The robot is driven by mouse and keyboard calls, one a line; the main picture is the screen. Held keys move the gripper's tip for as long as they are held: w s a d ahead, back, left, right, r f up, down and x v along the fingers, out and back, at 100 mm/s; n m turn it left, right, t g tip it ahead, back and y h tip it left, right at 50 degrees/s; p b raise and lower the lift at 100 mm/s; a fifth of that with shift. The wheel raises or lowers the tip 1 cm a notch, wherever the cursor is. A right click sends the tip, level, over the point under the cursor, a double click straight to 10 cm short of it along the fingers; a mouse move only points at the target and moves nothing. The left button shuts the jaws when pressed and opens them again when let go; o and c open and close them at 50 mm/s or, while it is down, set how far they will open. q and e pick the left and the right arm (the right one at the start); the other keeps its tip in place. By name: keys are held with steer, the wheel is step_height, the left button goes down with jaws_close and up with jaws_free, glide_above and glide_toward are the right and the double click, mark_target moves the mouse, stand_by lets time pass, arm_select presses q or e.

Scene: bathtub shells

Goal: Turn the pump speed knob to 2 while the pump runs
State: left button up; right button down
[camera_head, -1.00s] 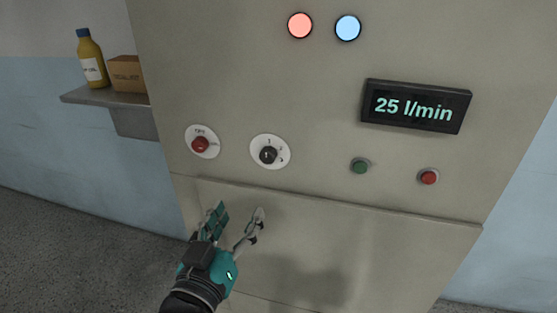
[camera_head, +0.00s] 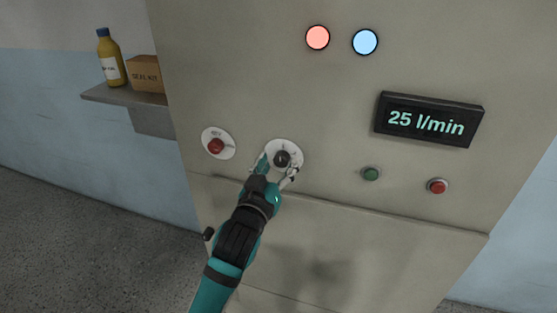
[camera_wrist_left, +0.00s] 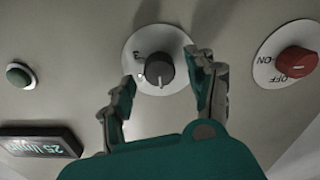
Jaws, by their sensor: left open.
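The speed knob (camera_head: 282,158) is a dark round knob on a white dial on the grey cabinet front. It also shows in the left wrist view (camera_wrist_left: 159,72), which sees the panel upside down; its white pointer line points down there. A 3 is legible on the dial, the other digits are hidden. My left gripper (camera_head: 278,168) is open, its fingers on either side of the knob; contact cannot be told. The display (camera_head: 427,121) reads 25 l/min. My right gripper is not in view.
A red ON/OFF knob (camera_head: 216,146) sits left of the dial. A green button (camera_head: 371,174) and a red button (camera_head: 437,186) are to the right. Red (camera_head: 318,37) and blue (camera_head: 365,42) lamps glow above. A shelf (camera_head: 120,96) holds a bottle and a box.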

arm_select(q)
steer(key=shift+w+d, duration=0.15)
steer(key=shift+w, duration=0.25)
steer(key=shift+c, duration=0.3)
steer(key=c, duration=1.1)
